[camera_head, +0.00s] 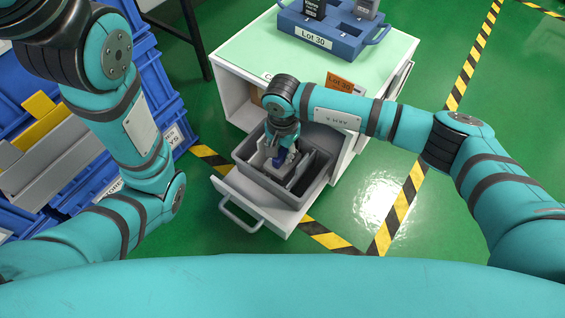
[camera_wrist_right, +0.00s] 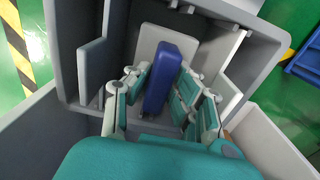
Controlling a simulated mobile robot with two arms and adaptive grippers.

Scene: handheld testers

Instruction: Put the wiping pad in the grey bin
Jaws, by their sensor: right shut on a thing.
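My right gripper (camera_head: 279,158) reaches down into the grey bin (camera_head: 304,192), which sits in a pulled-out white drawer. In the right wrist view, the gripper (camera_wrist_right: 163,94) is shut on the blue upright part of the wiping pad (camera_wrist_right: 169,62). The pad's flat light-grey plate lies under the blue part. In the head view the pad (camera_head: 266,174) shows inside the bin's walls, partly hidden by the gripper. I cannot tell whether it touches the bin floor. The bin (camera_wrist_right: 68,45) has upright dividers on both sides of the pad. My left gripper is out of view.
The drawer (camera_head: 236,192) belongs to a white cabinet with a pale green top (camera_head: 262,56). A blue Lot 30 tray (camera_head: 335,38) with dark devices stands on that top. An orange label (camera_head: 340,82) is near its edge. Blue crates (camera_head: 165,95) stand left.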

